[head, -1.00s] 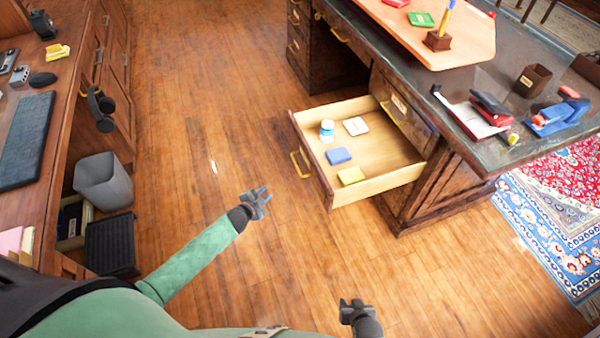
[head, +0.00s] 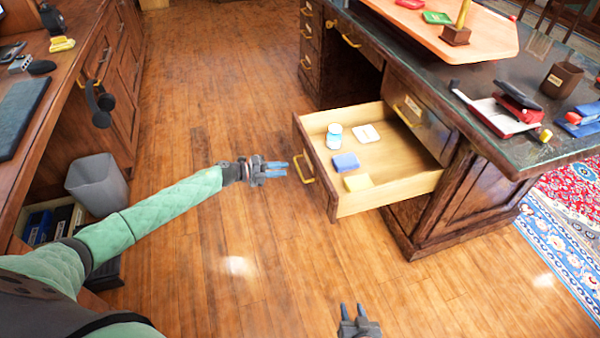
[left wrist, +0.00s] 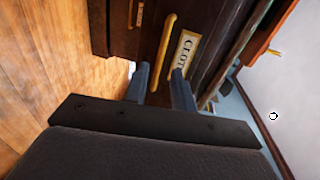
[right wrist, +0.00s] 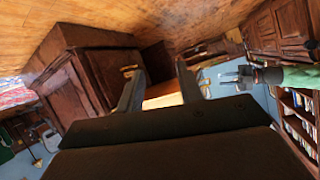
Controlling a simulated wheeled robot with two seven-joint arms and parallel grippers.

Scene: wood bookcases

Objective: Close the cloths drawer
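The wooden drawer (head: 318,172) stands pulled out of the dark desk. Its front carries a brass handle (head: 303,167). In the left wrist view the handle (left wrist: 166,50) shows beside a label (left wrist: 185,50) whose visible letters read "CLOT". My left gripper (head: 280,168) is open and empty, its fingers pointing at the drawer front, just short of the handle. In the left wrist view the handle appears ahead, between the fingertips. My right gripper (head: 352,311) is open and empty, low over the floor in front of the desk.
Inside the drawer lie a white jar (head: 334,133), a white card (head: 366,133), a blue block (head: 345,162) and a yellow block (head: 358,182). A grey bin (head: 97,182) stands by the left cabinet. The wooden floor (head: 215,110) between the cabinet and desk is clear.

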